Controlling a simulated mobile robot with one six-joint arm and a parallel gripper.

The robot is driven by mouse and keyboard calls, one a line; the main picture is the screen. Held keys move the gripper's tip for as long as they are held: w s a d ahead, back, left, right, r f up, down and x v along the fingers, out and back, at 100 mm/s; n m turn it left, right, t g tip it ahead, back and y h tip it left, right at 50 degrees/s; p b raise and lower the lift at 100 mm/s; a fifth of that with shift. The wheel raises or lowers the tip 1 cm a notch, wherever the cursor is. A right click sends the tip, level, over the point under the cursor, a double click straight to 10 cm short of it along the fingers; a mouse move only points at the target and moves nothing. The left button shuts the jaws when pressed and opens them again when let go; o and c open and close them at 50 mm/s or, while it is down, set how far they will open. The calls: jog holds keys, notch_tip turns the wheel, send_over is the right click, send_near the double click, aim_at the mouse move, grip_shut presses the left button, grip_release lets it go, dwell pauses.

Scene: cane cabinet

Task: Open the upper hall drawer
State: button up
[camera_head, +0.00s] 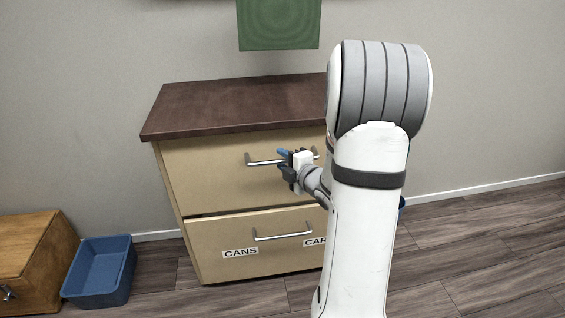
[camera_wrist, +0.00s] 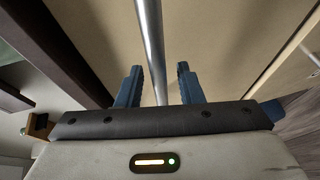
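The tan cabinet has an upper drawer (camera_head: 205,175) with a bar handle (camera_head: 262,162). The drawer front looks closed, though its right part is hidden behind my arm. My gripper (camera_head: 283,157) is at the middle of this handle. In the wrist view the metal handle bar (camera_wrist: 150,45) runs between the two blue fingers of my gripper (camera_wrist: 157,82). The fingers are open, with a visible gap on each side of the bar.
The lower drawer (camera_head: 215,235) has its own handle (camera_head: 283,234) and labels. A dark wooden top (camera_head: 230,105) overhangs the drawers. A blue bin (camera_head: 100,270) and a wooden box (camera_head: 30,255) stand on the floor at left.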

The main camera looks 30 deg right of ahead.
jog(key=shift+c, duration=0.5)
grip_shut()
